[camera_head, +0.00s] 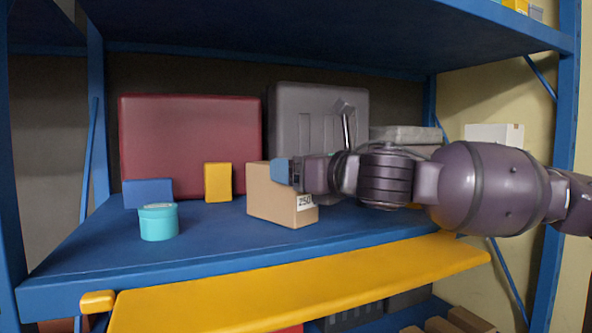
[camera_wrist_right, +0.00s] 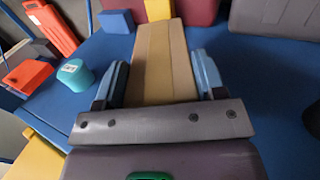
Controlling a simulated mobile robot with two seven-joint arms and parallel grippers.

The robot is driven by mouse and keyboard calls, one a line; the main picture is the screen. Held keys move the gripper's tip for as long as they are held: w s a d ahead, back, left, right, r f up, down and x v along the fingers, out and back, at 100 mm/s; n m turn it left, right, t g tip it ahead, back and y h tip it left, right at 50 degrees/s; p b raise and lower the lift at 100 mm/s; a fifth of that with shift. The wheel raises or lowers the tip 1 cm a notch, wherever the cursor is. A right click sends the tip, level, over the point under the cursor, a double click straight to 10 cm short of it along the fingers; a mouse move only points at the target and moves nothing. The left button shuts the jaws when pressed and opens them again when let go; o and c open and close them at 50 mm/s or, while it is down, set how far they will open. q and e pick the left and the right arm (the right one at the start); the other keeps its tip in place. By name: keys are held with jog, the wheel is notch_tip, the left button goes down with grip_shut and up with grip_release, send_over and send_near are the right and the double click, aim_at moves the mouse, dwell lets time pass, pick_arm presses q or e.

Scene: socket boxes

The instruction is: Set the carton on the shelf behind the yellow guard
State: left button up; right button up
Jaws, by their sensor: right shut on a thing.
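The brown carton (camera_head: 273,203) has a white label reading 250 and is upright at the blue shelf (camera_head: 120,262), behind the yellow guard (camera_head: 300,291). My right gripper (camera_head: 283,172) comes in from the right and is shut on the carton. In the right wrist view the carton (camera_wrist_right: 165,65) lies between the two blue fingers of my right gripper (camera_wrist_right: 157,80). In the head view the carton's underside looks at or very near the shelf surface; I cannot tell whether it touches. My left gripper is not in view.
A teal round tub (camera_head: 158,222), a blue box (camera_head: 148,192) and a yellow box (camera_head: 218,182) stand left of the carton. A red case (camera_head: 190,148) and a grey case (camera_head: 318,105) stand behind. The shelf's front left is clear. Another blue shelf (camera_head: 330,30) hangs above.

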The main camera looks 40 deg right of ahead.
jog(key=o, duration=1.1)
jog(key=shift+f, duration=0.1)
jog(key=shift+c, duration=0.2)
jog(key=shift+r, duration=0.2)
jog(key=shift+s+f, duration=0.2)
jog(key=shift+s, duration=0.3)
jog(key=shift+s+d+b, duration=0.15)
jog(key=shift+s+d, duration=0.1)
jog(key=shift+s, duration=1.25)
jog(key=shift+s+d+b, duration=0.2)
jog(key=shift+s+d, duration=0.1)
jog(key=shift+s, duration=1.15)
jog(key=shift+s+d+b, duration=0.15)
jog(key=shift+s+d, duration=0.1)
jog(key=shift+s, duration=1.25)
jog(key=shift+s+d+r+b, duration=0.1)
jog(key=shift+s+d+b, duration=0.05)
jog(key=shift+s+b, duration=0.9)
